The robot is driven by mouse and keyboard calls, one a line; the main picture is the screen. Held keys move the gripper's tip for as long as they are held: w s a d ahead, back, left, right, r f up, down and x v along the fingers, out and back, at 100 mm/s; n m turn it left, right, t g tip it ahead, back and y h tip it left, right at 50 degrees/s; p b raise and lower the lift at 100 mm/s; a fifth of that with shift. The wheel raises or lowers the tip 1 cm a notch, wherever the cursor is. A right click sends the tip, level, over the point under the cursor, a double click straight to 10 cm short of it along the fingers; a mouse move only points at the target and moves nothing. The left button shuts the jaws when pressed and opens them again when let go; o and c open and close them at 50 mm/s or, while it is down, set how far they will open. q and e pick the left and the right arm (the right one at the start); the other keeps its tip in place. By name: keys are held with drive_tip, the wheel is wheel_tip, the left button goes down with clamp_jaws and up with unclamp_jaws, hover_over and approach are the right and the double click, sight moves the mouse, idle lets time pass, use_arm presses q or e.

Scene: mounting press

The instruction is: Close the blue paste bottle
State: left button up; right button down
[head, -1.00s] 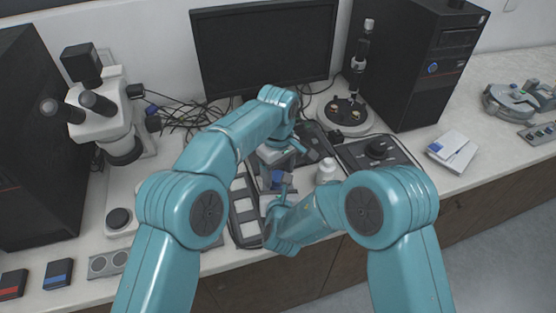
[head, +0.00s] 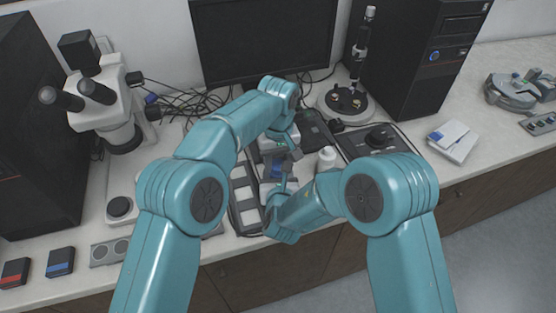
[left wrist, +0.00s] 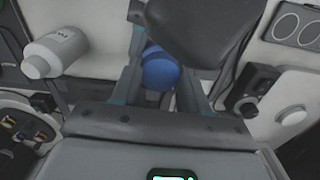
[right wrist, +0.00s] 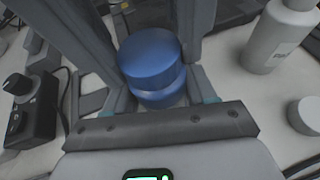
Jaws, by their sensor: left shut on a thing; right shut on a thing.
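The blue paste bottle (right wrist: 160,94) stands between my two grippers, small and partly hidden in the head view. Its round blue lid (right wrist: 149,55) is directly above the body in the right wrist view, slightly offset; I cannot tell whether it is seated. My right gripper (right wrist: 155,85) is shut on the bottle body from the near side. My left gripper (left wrist: 161,85) is shut on the lid, which also shows as a blue disc between its fingers in the left wrist view. In the head view my left gripper (head: 292,156) is just above my right gripper (head: 284,188).
A white bottle (head: 326,159) stands close on the right. A microscope (head: 120,135), a monitor (head: 265,40) and a device with a black knob (head: 380,137) surround this tight spot.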

use_arm(q)
drive_tip(key=m, duration=0.4)
drive_tip(key=shift+m, duration=0.4)
drive_tip(key=m, duration=0.3)
drive_tip(key=shift+m, duration=0.3)
drive_tip(key=o, duration=1.2)
drive_tip(key=shift+c, duration=0.2)
drive_tip(key=shift+r, duration=0.1)
drive_tip(key=shift+r, duration=2.15)
